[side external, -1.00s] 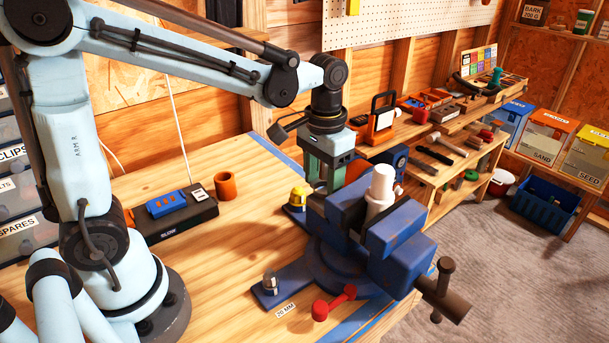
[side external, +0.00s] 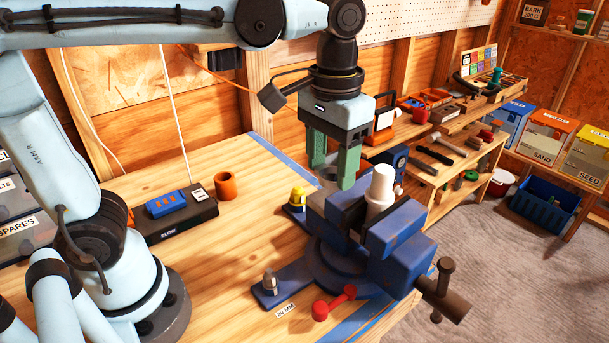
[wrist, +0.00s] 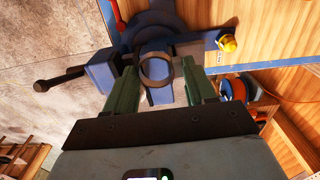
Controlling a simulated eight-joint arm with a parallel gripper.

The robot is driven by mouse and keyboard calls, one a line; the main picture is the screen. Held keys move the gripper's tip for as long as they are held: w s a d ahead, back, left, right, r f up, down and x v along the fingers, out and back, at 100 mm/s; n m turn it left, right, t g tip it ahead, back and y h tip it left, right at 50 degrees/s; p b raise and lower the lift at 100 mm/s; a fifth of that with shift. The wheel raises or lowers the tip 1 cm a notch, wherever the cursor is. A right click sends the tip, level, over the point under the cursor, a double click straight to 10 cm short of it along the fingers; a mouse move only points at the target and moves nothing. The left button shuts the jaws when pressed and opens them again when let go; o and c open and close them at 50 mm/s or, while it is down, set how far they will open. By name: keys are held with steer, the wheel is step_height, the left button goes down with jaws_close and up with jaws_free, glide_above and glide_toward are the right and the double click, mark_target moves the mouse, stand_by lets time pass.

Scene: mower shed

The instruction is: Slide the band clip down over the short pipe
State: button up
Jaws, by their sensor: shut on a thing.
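The short pipe (side external: 380,187) is white and stepped, and stands upright in the jaws of the blue vise (side external: 398,235). My gripper (side external: 332,175) points down with its green fingers, left of the pipe and a little behind it. It is shut on the band clip (side external: 328,179), a grey ring mostly hidden by the near finger in the side view. In the wrist view, the clip (wrist: 157,86) shows as a dark round ring between my fingertips (wrist: 159,68), with its hole facing the camera. The clip is beside the pipe, not around it.
A red dumbbell-shaped tool (side external: 334,303) lies before the vise. A yellow knob (side external: 297,196) and a metal bolt (side external: 270,282) stand on the vise base. A black box (side external: 178,220) and a brown cup (side external: 226,186) sit at left. The bench between is clear.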

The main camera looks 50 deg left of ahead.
steer(key=s+d+r, duration=0.1)
steer(key=d+r, duration=0.1)
step_height(320, 180, up, 8)
steer(key=m, duration=0.1)
glide_above(382, 167)
steer(key=shift+r, duration=0.1)
steer(key=shift+f, duration=2.95)
steer(key=shift+f, duration=3.05)
steer(key=o, duration=1.1)
steer(key=shift+r, duration=0.1)
